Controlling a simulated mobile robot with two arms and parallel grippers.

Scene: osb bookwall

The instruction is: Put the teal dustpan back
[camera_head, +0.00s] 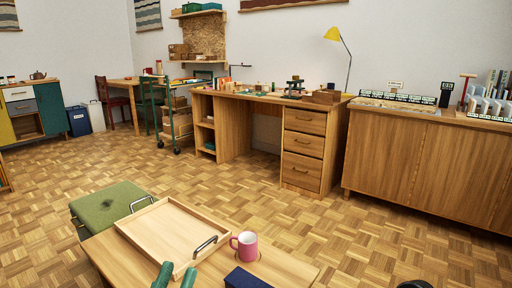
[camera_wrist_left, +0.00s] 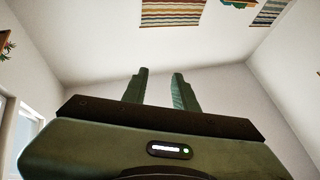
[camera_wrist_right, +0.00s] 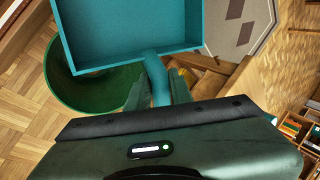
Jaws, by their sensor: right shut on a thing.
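The teal dustpan (camera_wrist_right: 130,30) fills the top of the right wrist view, with its tray above and its handle (camera_wrist_right: 157,80) running down between my fingers. My right gripper (camera_wrist_right: 158,85) is shut on that handle. The dustpan does not show in the head view. My left gripper (camera_head: 175,275) is at the bottom edge of the head view, in front of the wooden tray. In the left wrist view its two fingers (camera_wrist_left: 159,88) stand apart with nothing between them.
A green round bin (camera_wrist_right: 95,95) lies beyond the dustpan in the right wrist view. A low table (camera_head: 290,268) bears a wooden tray (camera_head: 165,230) and a pink mug (camera_head: 246,245). A green stool (camera_head: 105,207) stands beside it. Parquet floor (camera_head: 400,225) is clear toward the desk and cabinet.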

